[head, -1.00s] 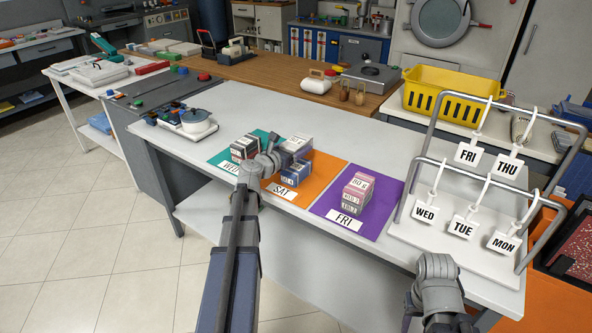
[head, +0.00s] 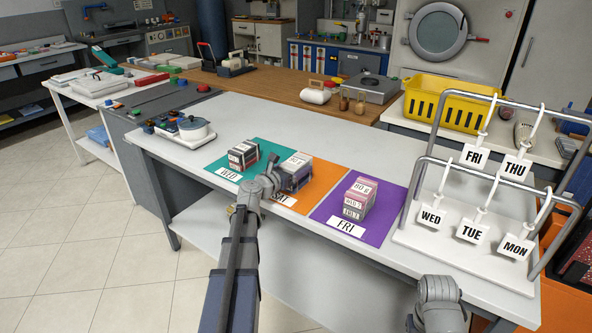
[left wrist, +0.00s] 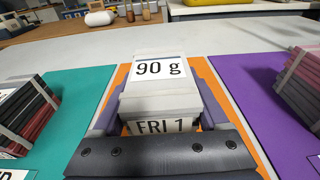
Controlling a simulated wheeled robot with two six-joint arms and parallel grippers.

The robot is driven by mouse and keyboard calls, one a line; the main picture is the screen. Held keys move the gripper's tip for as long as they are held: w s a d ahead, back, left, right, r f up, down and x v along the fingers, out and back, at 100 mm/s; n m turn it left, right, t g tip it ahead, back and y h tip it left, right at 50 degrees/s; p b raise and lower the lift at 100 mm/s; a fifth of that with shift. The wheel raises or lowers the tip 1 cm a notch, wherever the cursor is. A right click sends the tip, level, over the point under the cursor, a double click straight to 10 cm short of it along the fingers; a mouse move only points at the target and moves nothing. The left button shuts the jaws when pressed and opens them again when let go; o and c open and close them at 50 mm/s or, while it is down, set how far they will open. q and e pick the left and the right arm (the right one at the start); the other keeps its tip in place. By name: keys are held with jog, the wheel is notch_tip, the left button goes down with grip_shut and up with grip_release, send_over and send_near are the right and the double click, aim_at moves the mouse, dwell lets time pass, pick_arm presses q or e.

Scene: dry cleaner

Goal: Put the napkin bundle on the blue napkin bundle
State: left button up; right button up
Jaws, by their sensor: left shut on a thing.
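The napkin bundle (left wrist: 160,97) is pale grey-white, with a "90 g" label on top and "FRI 1" on its front. My left gripper (head: 280,180) is shut on it over the orange mat. The held bundle shows in the head view (head: 298,161), partly behind my gripper. The blue napkin bundle (head: 301,184) is directly below it on the orange mat, mostly hidden by the gripper. I cannot tell whether the two bundles touch. Part of my right arm shows at the bottom right of the head view, but its gripper fingers do not.
A dark red-and-black bundle (head: 243,155) sits on the teal mat (head: 217,167), left. A pink bundle stack (head: 360,195) sits on the purple mat (head: 389,212), right. A rack (head: 437,150) with day tags stands farther right. The counter (head: 300,128) behind the mats is clear.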

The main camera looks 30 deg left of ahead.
pick_arm(q)
jog(key=shift+f, duration=0.2)
jog(key=o, duration=1.3)
jog(key=shift+r, duration=0.1)
jog(key=shift+r, duration=0.2)
jog(key=s, duration=0.4)
jog(key=s+r+p, duration=0.1)
jog(key=s, duration=0.3)
jog(key=s+a+p, duration=0.1)
jog(key=s, duration=0.3)
jog(key=shift+r, duration=0.3)
